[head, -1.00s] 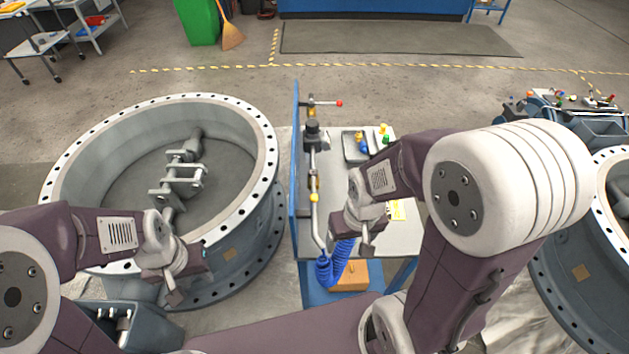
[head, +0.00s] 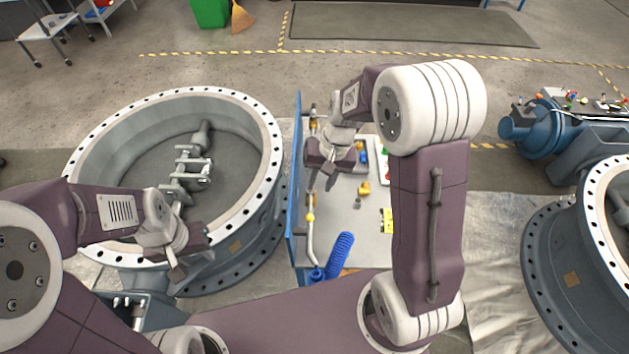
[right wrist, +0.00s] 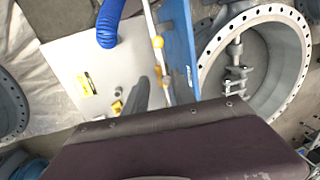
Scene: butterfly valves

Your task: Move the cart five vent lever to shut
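The cart (head: 362,252) has a pale grey top and a blue upright panel (head: 297,190) along its left edge. A metal pipe (head: 309,242) with brass fittings and a yellow knob (head: 310,217) runs beside the panel. The pipe and yellow knob (right wrist: 158,42) also show in the right wrist view. No red-tipped lever shows clearly now; my right arm covers part of the pipe's far end. My right gripper (head: 321,180) is over the pipe, beyond the yellow knob; contact cannot be told. My left gripper (head: 188,258) is over the near rim of the large left ring, away from the cart.
A large flanged ring (head: 240,125) stands left of the cart, another (head: 575,225) to the right. A blue coiled hose (head: 338,255) lies at the cart's near end. Small yellow parts (head: 363,188) and a yellow label (head: 386,220) are on the top. Blue machinery (head: 540,128) stands at far right.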

